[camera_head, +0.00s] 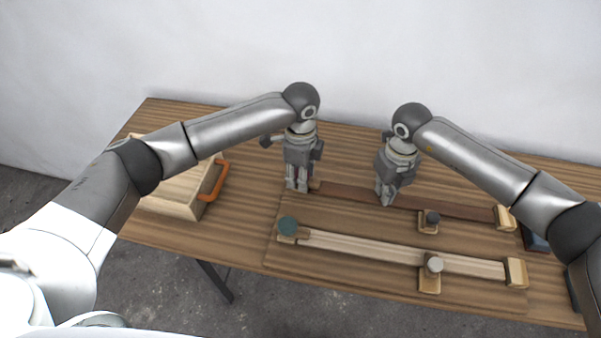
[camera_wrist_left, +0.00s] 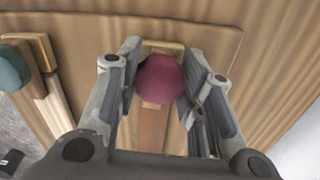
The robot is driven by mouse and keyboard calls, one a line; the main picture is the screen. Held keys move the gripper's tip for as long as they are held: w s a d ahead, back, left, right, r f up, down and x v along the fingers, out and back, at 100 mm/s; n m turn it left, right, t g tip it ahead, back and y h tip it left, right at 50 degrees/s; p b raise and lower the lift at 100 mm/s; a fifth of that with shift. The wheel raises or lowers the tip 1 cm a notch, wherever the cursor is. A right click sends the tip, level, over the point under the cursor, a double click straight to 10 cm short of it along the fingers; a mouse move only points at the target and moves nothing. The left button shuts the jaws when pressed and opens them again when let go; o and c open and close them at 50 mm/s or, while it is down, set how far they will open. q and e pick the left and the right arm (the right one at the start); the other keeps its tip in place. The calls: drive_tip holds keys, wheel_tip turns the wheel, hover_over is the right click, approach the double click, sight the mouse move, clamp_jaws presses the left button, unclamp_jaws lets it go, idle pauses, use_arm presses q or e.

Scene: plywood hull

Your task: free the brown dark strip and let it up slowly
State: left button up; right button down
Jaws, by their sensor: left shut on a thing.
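The brown dark strip (camera_head: 450,208) lies along the far side of a plywood board, and its near-left end shows in the left wrist view (camera_wrist_left: 153,130). A dark red knob (camera_wrist_left: 160,79) sits on a small wooden block at that end. My left gripper (camera_head: 297,188) is shut on this knob, with a finger on each side of it in the left wrist view (camera_wrist_left: 163,85). My right gripper (camera_head: 386,201) points down at the strip's middle-left part. Its fingers are small here, and I cannot tell whether they touch the strip or are open.
A pale strip (camera_head: 360,247) lies nearer, with a teal knob (camera_head: 288,225) at its left end and a light grey knob (camera_head: 434,264) beside it. A dark grey knob (camera_head: 432,217) stands beside the brown strip. A wooden box (camera_head: 172,207) with an orange handle (camera_head: 217,180) stands left.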

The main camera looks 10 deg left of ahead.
use_arm(q)
drive_tip(key=shift+r+m, duration=0.1)
drive_tip(key=shift+m, duration=0.8)
use_arm(e)
drive_tip(key=shift+f, duration=0.1)
use_arm(q)
drive_tip(key=m, duration=0.2)
drive_tip(key=shift+w+m, duration=0.1)
drive_tip(key=shift+m, duration=0.2)
drive_tip(key=shift+m, duration=1.5)
